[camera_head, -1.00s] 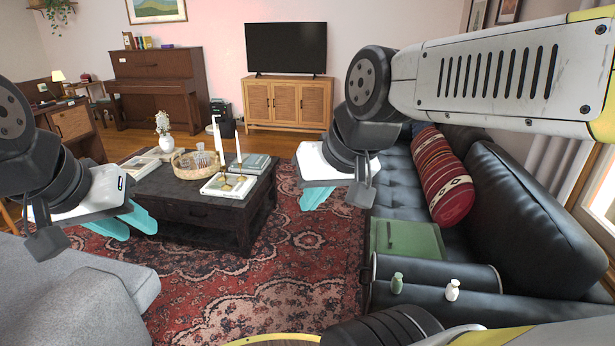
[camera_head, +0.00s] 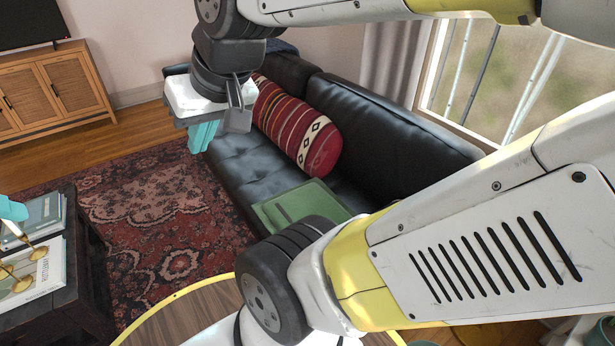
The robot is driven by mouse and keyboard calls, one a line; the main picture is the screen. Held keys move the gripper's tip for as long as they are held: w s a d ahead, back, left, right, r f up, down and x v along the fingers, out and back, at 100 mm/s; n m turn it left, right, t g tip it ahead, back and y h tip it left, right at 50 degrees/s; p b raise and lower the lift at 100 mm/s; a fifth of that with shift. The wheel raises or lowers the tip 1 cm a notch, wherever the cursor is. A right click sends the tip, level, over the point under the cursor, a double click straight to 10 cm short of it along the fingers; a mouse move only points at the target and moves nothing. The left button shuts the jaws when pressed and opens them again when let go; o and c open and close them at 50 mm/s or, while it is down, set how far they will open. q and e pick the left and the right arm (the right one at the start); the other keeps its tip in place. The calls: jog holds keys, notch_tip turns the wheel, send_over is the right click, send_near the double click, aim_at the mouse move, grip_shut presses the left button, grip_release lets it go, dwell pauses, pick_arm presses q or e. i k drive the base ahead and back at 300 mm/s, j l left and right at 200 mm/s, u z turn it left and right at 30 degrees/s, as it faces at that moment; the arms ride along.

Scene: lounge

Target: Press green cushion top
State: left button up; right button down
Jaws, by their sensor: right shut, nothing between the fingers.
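The green cushion (camera_head: 298,205) is a flat square piece lying on the seat of the dark leather sofa. My arm hides its near part. My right gripper (camera_head: 203,137), with teal fingers, hangs fingers-down in front of the sofa's far part, up and left of the green cushion in the picture. It is shut and empty, apart from the cushion. Only a teal finger part of my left gripper (camera_head: 12,209) shows at the left edge, so its opening is hidden.
A striped red bolster (camera_head: 297,125) lies on the sofa against the backrest (camera_head: 385,125). A dark coffee table (camera_head: 85,280) with books is at lower left. A wooden cabinet (camera_head: 55,92) stands at the back left. The patterned rug (camera_head: 140,220) between is clear.

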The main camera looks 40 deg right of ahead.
aim_at(283, 210)
jog(key=i+z, duration=0.6)
jog(key=z, duration=0.15)
jog(key=i+j+z, duration=0.1)
jog(key=i+z, duration=0.25)
